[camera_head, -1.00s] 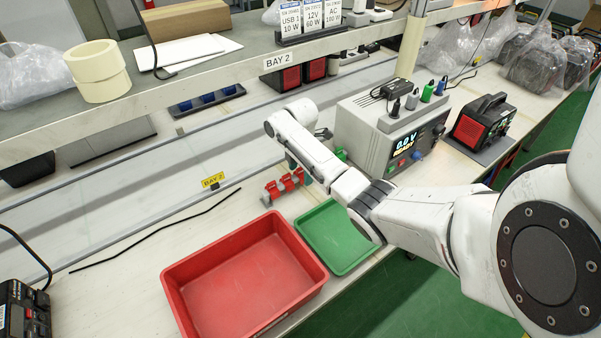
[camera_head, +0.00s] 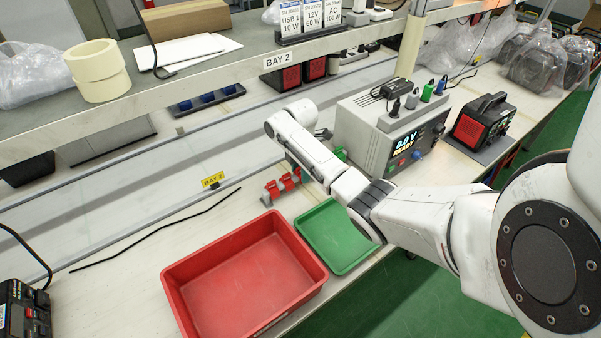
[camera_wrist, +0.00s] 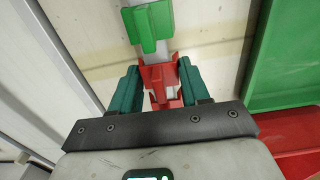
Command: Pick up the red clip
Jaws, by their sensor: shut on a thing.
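A red clip (camera_wrist: 158,76) sits between the teal fingers of my gripper (camera_wrist: 160,78) in the wrist view, and the gripper is shut on it. The clip is still at the pale rail, beside a green clip (camera_wrist: 150,25) on the same rail. In the head view, red clips (camera_head: 271,190) stand in a row on the bench, just left of my arm's end. My gripper is mostly hidden behind my own arm there, so the grip shows only in the wrist view.
A red bin (camera_head: 245,275) and a green tray (camera_head: 337,236) lie in front of the clips. A grey power unit (camera_head: 365,135) stands close behind, to the right. A shelf (camera_head: 215,75) runs above the bench at the back. A black cable (camera_head: 155,230) lies left.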

